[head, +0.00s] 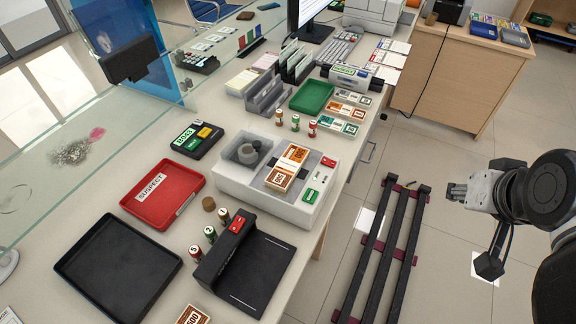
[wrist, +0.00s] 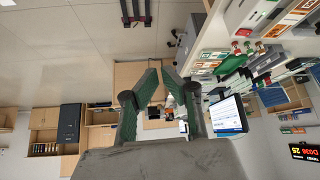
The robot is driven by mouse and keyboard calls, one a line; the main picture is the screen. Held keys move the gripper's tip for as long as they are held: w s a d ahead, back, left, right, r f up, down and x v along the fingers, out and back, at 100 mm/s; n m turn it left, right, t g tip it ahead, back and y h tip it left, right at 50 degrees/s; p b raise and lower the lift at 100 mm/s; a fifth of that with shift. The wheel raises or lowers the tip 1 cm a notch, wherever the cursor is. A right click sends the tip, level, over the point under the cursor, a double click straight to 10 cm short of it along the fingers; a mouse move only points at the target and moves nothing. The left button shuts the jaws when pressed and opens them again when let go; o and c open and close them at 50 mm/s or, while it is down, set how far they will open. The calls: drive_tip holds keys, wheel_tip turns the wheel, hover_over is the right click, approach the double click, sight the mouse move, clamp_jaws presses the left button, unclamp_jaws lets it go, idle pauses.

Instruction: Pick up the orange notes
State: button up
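Orange-and-white notes (head: 287,167) lie in the white counting machine (head: 225,181) on the counter. Other orange-brown notes (head: 347,110) lie beside the green tray (head: 312,96), and an orange-brown bundle (head: 192,316) is cut off at the bottom edge. I cannot tell which of these the task means. My gripper (head: 454,192) is at the right in the head view, over the floor and well away from the counter.
A red SUSPECT tray (head: 165,192), a black tray (head: 90,270) and a black device with a red switch (head: 232,262) fill the near counter. A glass screen runs along the left. A dark-barred rack (head: 376,245) stands on the floor between counter and arm.

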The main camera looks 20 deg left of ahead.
drive_tip(key=o, duration=1.5)
drive_tip(key=shift+o, duration=0.2)
drive_tip(key=n+g+p, duration=0.4)
drive_tip(key=n+g, duration=0.3)
drive_tip(key=n, duration=2.7)
hover_over(288, 164)
wheel_tip(288, 164, down, 12)
drive_tip(key=shift+s+a, duration=0.1)
drive_tip(key=shift+a, duration=0.05)
drive_tip(key=shift+d+f, duration=0.2)
drive_tip(key=shift+f, duration=2.45)
